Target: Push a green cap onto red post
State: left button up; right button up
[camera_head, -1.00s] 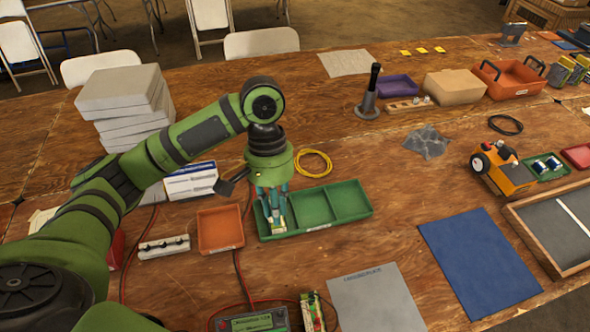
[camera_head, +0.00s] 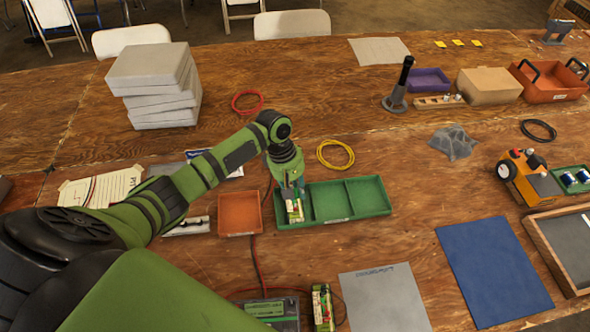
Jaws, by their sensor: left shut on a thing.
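My left gripper (camera_head: 291,198) points down into the left compartment of the green three-part tray (camera_head: 360,196). It is shut on a small pale block with green, red and yellow parts (camera_head: 295,211), which sits at that compartment; whether it touches the tray floor I cannot tell. A similar small block (camera_head: 322,307) stands beside the grey charger box with a green display (camera_head: 268,312) at the front edge of the view. A green cap and a red post cannot be told apart at this size. My right gripper is not in view.
An orange tray (camera_head: 240,213) lies left of the green tray, with a yellow cable coil (camera_head: 335,154) behind. A grey mat (camera_head: 383,302) and a blue mat (camera_head: 493,270) lie front right. Grey stacked boxes (camera_head: 152,85) stand back left. Bare wood lies right of the green tray.

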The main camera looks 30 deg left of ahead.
aim_at(294, 208)
pick_arm(q)
jog(key=shift+w+a+r, duration=0.2)
jog(key=shift+w+r, duration=0.05)
jog(key=shift+r, duration=0.05)
jog(key=shift+w+a+f+n, duration=0.1)
jog(key=shift+f+n, duration=0.15)
jog(key=shift+n, duration=0.05)
jog(key=shift+f+b, duration=0.8)
jog(key=shift+b, duration=0.3)
notch_tip(294, 208, down, 3)
jog(key=b, duration=0.4)
jog(key=shift+f+b, duration=0.35)
jog(key=shift+f, duration=0.75)
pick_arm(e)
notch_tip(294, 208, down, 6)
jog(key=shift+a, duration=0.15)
pick_arm(q)
jog(key=shift+a+p, duration=0.1)
jog(key=shift+p, duration=0.4)
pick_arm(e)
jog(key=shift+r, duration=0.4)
pick_arm(q)
jog(key=shift+f+p, duration=0.2)
jog(key=shift+p, duration=0.6)
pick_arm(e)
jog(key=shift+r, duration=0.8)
pick_arm(q)
jog(key=o, duration=0.8)
